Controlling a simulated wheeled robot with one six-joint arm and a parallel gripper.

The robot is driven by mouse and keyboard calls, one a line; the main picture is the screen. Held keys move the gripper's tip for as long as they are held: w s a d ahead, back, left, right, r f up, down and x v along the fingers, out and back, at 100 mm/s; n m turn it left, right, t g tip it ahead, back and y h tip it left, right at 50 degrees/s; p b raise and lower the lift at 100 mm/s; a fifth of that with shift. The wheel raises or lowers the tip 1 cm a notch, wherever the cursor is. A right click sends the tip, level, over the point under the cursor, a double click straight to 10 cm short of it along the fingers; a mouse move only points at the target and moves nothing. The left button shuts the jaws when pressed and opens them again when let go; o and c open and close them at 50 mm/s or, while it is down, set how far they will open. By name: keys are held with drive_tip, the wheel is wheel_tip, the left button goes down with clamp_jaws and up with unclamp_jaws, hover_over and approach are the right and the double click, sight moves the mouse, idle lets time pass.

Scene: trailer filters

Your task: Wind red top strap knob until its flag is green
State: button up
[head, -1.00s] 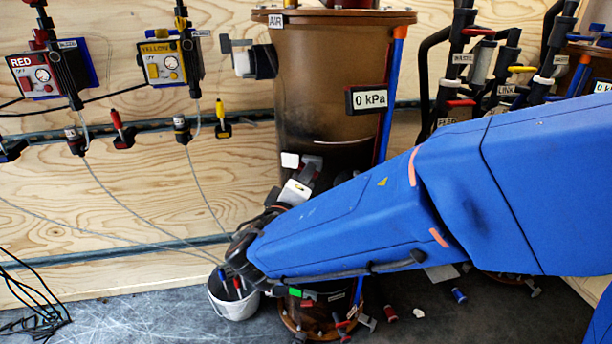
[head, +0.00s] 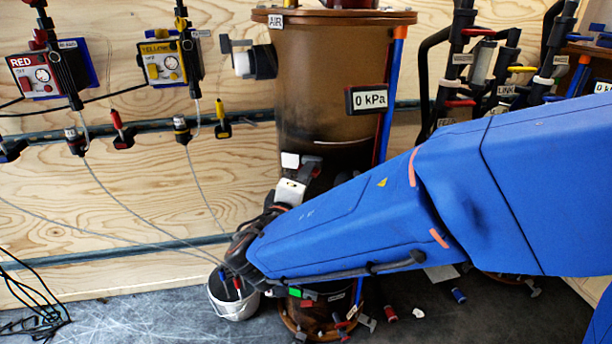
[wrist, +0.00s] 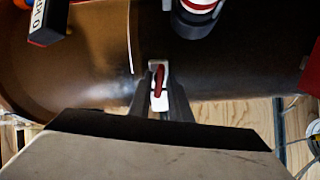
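The brown cylindrical filter tank (head: 325,100) stands behind my arm in the head view, and its body (wrist: 100,60) lies sideways across the wrist view. A small red part on a white plate (wrist: 158,86) sits at the tips of my gripper's dark fingers (wrist: 163,92). I cannot tell whether this red part is the knob or its flag, or whether the fingers press on it. In the head view, my gripper (head: 305,172) reaches the tank's side, beside a small white piece (head: 290,160). No green flag shows there. A green piece (head: 308,293) shows low on the tank.
A white bucket (head: 233,300) with tools stands on the floor left of the tank. Red (head: 33,76) and yellow (head: 163,63) control boxes with hanging cables are on the wooden wall. A pressure display reading 0 kPa (head: 370,98) is on the tank. Loose parts lie on the floor.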

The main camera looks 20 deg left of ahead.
drive_tip(key=shift+o, duration=0.5)
drive_tip(key=s, duration=1.7)
drive_tip(key=shift+s+d, duration=0.2)
drive_tip(key=shift+d, duration=0.05)
drive_tip(key=w+d+f+m+g+h, duration=0.1)
drive_tip(key=w+d+m+g+h, duration=0.2)
drive_tip(key=d, duration=0.6)
drive_tip(key=w+d+f+m+g+h, duration=0.1)
drive_tip(key=w+d+g+h, duration=0.1)
drive_tip(key=w+d, duration=0.5)
drive_tip(key=w+d+f+m+g+h, duration=0.2)
drive_tip(key=d+g, duration=0.1)
drive_tip(key=d, duration=0.8)
drive_tip(key=s+d+f+m+g, duration=0.1)
drive_tip(key=s+d+m+g, duration=0.1)
drive_tip(key=d, duration=0.5)
drive_tip(key=s+d+f+m+g, duration=0.1)
drive_tip(key=s+d+f+g, duration=0.15)
drive_tip(key=d, duration=0.45)
drive_tip(key=s+d+f+m+y, duration=0.1)
drive_tip(key=s+d+m+y, duration=0.5)
drive_tip(key=s+d, duration=0.2)
drive_tip(key=shift+s+m+g, duration=0.35)
drive_tip(key=shift+s+m, duration=0.05)
drive_tip(key=shift+s, duration=0.25)
